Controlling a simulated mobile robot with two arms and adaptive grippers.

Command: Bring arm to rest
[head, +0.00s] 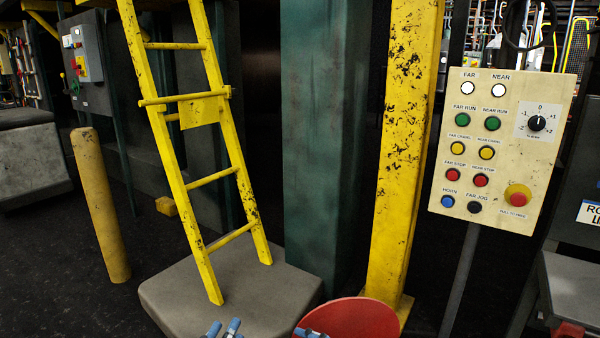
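At the bottom edge, two small blue-grey tips, which look like part of my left gripper (224,330), show in front of the grey block. Another blue-grey piece, which looks like part of my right gripper (308,333), shows at the bottom edge by the red disc. Both arms and most of both grippers are below the picture, so I cannot tell how far the fingers are apart. Nothing held shows.
A yellow ladder (238,180) stands on a grey block (165,290). Behind are a green column (325,130) and a yellow post (405,120). A control panel (500,135) stands right, a red disc (355,317) low centre, a yellow bollard (100,205) left.

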